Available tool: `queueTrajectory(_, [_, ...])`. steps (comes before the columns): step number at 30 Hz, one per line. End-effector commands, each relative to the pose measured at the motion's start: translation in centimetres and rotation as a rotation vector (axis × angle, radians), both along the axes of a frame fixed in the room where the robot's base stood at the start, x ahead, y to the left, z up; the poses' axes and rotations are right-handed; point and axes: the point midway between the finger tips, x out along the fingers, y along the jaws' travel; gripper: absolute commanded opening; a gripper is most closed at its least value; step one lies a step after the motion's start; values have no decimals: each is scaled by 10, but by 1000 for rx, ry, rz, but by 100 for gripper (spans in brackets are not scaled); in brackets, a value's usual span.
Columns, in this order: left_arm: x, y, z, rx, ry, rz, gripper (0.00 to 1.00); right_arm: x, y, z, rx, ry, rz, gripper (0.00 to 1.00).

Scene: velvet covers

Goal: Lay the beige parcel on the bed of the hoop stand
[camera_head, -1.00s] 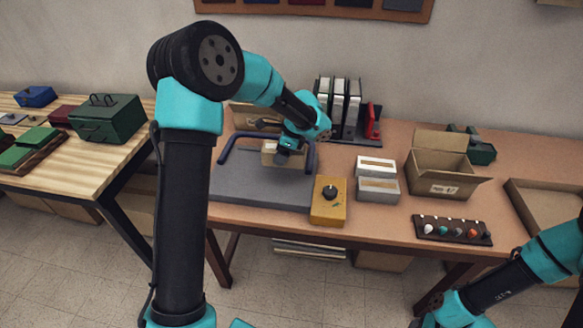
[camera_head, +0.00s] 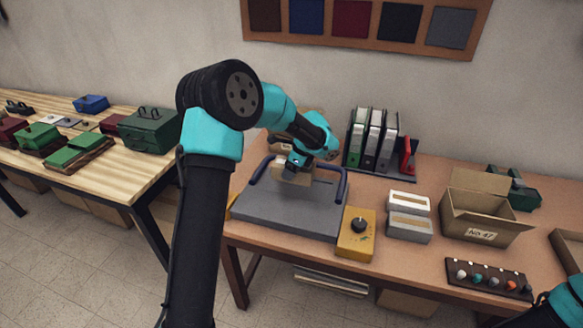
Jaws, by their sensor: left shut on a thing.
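The beige parcel (camera_head: 279,168) is in my left gripper (camera_head: 293,171), at the back of the grey bed. It is partly hidden by the gripper, and I cannot tell whether it touches the bed. The hoop stand (camera_head: 290,210) has a flat grey bed with dark blue hoops at its back, one left and one right of the parcel. My left gripper is shut on the parcel between the hoops. Of my right arm only a teal link shows at the bottom right corner; its gripper is out of view.
A yellow box with a black knob (camera_head: 356,238) stands against the bed's right front. Right of it are two pale boxes (camera_head: 409,228), an open carton (camera_head: 478,225) and a rack of coloured knobs (camera_head: 488,279). Binders (camera_head: 372,140) stand behind. The bed's front is clear.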

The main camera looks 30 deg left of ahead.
Motion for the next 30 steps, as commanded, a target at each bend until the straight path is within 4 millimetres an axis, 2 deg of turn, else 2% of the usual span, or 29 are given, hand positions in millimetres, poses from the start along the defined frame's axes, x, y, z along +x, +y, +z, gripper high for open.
queueTrajectory(30, [0,0,-52,1,-1,1,34,0,0,0,0,0,0,43])
